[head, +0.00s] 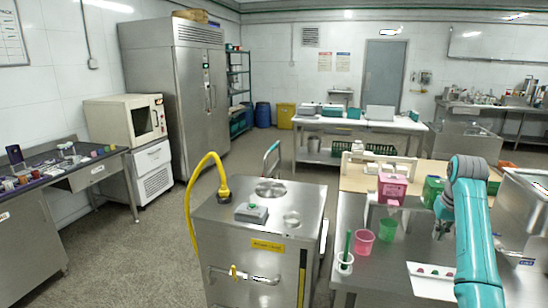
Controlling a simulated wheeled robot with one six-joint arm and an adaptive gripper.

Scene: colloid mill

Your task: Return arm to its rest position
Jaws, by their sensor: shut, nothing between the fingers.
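My teal arm (472,215) rises from the lower right, bends at the top and comes down over the steel bench (375,285). My gripper (440,230) is small and dark at its end, shut and empty, pointing down above the bench near a green box. The steel machine (262,262), likely the colloid mill, stands on the floor left of the bench, with a yellow hose (190,205) and a small grey control box (251,212) on top.
A white tray (431,287) lies in front. A steel container (525,205) stands right of my arm.

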